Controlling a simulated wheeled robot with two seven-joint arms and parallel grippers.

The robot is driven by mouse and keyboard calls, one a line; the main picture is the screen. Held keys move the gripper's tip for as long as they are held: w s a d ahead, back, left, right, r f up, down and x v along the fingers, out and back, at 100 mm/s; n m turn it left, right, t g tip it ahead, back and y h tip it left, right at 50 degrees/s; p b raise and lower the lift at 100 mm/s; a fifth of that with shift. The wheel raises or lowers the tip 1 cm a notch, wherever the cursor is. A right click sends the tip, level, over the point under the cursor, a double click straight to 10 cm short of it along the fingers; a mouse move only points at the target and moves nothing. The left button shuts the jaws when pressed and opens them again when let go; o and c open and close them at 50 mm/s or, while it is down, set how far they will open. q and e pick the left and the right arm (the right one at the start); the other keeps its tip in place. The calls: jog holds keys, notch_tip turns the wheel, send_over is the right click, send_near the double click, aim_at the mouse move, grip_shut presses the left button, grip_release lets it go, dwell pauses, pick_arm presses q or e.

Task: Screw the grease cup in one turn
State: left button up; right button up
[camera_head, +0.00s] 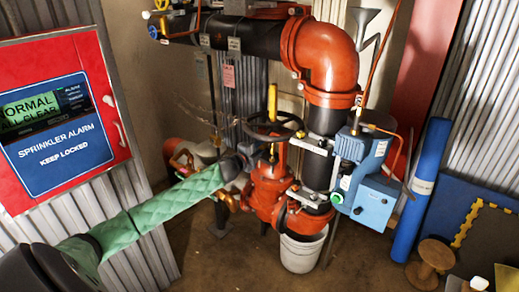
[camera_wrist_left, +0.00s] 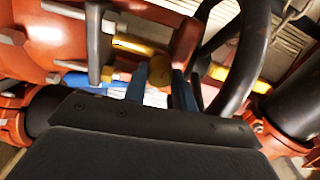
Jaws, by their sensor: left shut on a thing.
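My left arm, in a green quilted sleeve, comes in from the lower left, and its gripper (camera_head: 245,158) is beside the orange valve (camera_head: 268,188), under the black handwheel (camera_head: 274,128). In the left wrist view the two blue-grey fingers of the left gripper (camera_wrist_left: 160,82) stand either side of a small round brass cup, which looks like the grease cup (camera_wrist_left: 160,70). The gripper is shut on it. In the head view the cup cannot be made out behind the gripper. My right gripper is not in view.
The handwheel rim (camera_wrist_left: 240,60) passes close to the right of the fingers in the wrist view. A blue box (camera_head: 373,200) is fixed by the vertical pipe. A white bucket (camera_head: 302,252) stands below. A red alarm cabinet (camera_head: 60,115) is at the left.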

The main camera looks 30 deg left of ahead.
pick_arm(q)
jog(key=m, duration=0.3)
jog(key=shift+f+m, duration=0.1)
jog(key=shift+m, duration=0.3)
jog(key=m, duration=0.4)
jog(key=shift+m, duration=0.3)
jog(key=m, duration=0.2)
jog(key=shift+m, duration=0.3)
jog(key=m+p, duration=0.1)
jog(key=m, duration=0.2)
jog(key=shift+m, duration=0.6)
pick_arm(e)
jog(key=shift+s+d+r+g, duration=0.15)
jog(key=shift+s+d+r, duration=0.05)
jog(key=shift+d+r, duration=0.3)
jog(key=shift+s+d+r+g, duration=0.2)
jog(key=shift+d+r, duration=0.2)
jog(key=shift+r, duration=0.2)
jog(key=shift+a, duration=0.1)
pick_arm(q)
jog(key=o, duration=1)
